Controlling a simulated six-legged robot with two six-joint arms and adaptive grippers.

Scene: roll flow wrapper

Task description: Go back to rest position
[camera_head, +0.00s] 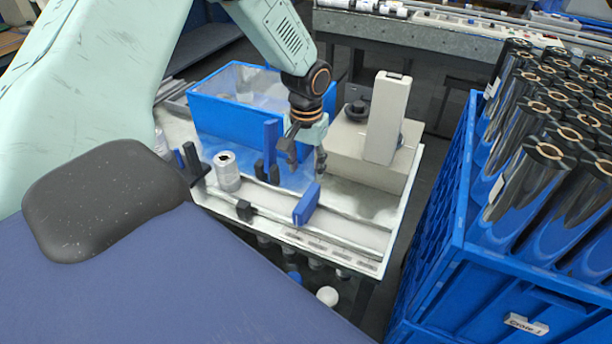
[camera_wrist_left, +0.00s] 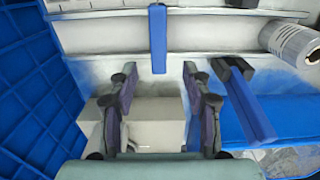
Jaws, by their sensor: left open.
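My left gripper (camera_head: 307,163) hangs over the small worktable, with its arm coming down from the upper left. In the left wrist view its two fingers (camera_wrist_left: 160,88) stand apart with nothing between them. A beige machine (camera_head: 387,120) with an upright block stands just right of the gripper. Blue upright plates (camera_head: 307,204) stand on the table near the gripper, and one shows ahead of the fingers in the wrist view (camera_wrist_left: 158,38). A silver-white roll (camera_head: 227,172) stands to the left, apart from the gripper. My right gripper is in neither view.
A blue bin (camera_head: 235,104) sits at the table's back left. A tall blue crate (camera_head: 440,235) packed with dark film rolls (camera_head: 533,185) stands at right. Its wall fills the left of the wrist view (camera_wrist_left: 35,85). A conveyor (camera_head: 425,32) runs along the back.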

